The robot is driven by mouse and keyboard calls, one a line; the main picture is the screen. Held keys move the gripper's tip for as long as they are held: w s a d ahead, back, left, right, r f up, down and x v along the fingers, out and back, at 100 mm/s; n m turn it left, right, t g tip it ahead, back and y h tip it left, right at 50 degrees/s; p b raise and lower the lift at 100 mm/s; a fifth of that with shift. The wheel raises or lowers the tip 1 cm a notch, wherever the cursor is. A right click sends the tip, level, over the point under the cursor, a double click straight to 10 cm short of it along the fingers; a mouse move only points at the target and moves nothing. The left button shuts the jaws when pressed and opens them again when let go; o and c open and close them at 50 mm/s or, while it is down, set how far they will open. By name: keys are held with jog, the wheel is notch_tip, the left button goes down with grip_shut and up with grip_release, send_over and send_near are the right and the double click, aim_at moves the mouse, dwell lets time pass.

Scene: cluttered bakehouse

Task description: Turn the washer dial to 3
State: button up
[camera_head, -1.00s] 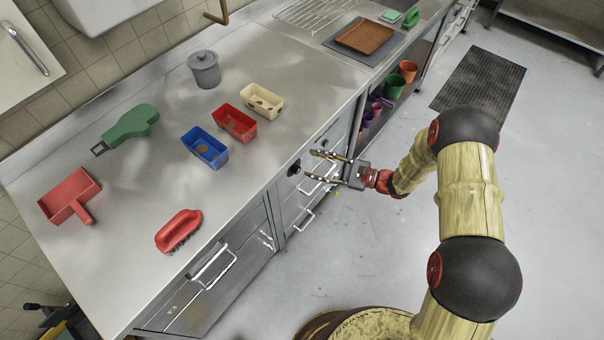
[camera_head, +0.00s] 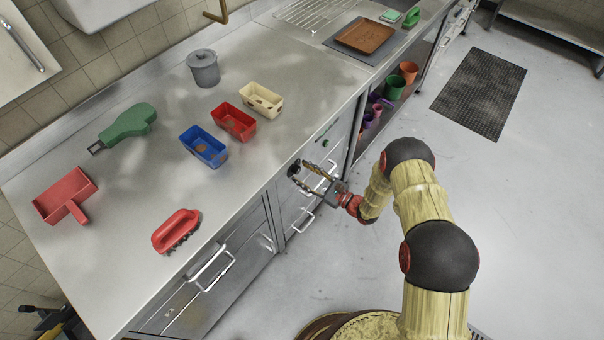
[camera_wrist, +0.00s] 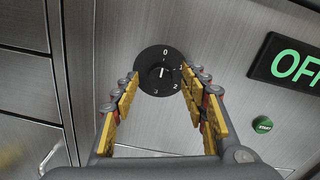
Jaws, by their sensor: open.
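The washer dial (camera_wrist: 150,78) is a round black knob with white numbers 0 to 3 on the brushed steel front. Its white pointer line points up, towards 0. In the head view the dial (camera_head: 293,168) is a small dark disc below the counter edge. My gripper (camera_wrist: 163,75) is open, with its yellow-padded fingers left and right of the dial. In the head view my gripper (camera_head: 305,174) is right at the dial. I cannot tell whether the fingers touch it. A lit green display (camera_wrist: 297,65) right of the dial shows "OF", cut off by the picture edge.
A green START button (camera_wrist: 263,125) sits below the display. Drawer handles (camera_head: 303,222) stick out below the dial. The steel counter (camera_head: 120,235) above holds tins, a red brush (camera_head: 176,229) and a red dustpan (camera_head: 66,196).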

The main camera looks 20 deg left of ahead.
jog(key=shift+w+a, duration=0.15)
jog(key=shift+a, duration=0.25)
grip_shut()
dwell(0.4)
